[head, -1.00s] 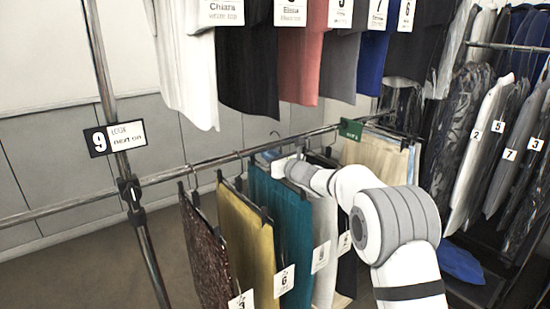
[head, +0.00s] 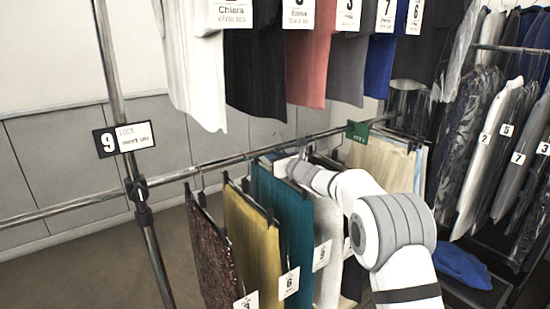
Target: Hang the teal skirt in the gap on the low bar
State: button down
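The teal skirt (head: 295,232) hangs upright from a clip hanger at the low bar (head: 225,161), between a mustard skirt (head: 252,250) and a light grey garment (head: 325,235). I cannot tell whether its hook rests on the bar. My arm comes in from the right, and my gripper (head: 287,164) is at the top of the teal skirt, just under the bar. Its fingers are too small and covered to make out, so its opening and any hold are unclear. The gap on the bar is not clearly visible.
A dark red sequined skirt (head: 212,255) hangs at the left end of the row. A green tag (head: 357,131) and cream garments (head: 385,163) are farther right. Tops (head: 305,60) hang above. A metal upright (head: 118,100) with a "9" sign stands left. Bagged garments (head: 480,140) hang right.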

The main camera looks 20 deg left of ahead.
jog(key=shift+f, duration=0.15)
jog(key=shift+f+b, duration=0.4)
jog(key=shift+b, duration=0.2)
jog(key=shift+f+b, duration=0.3)
jog(key=shift+b, duration=0.05)
jog(key=shift+f+b, duration=0.7)
jog(key=shift+b, duration=0.05)
jog(key=c, duration=1.6)
grip_release()
jog(key=o, duration=0.3)
jog(key=shift+f, duration=0.15)
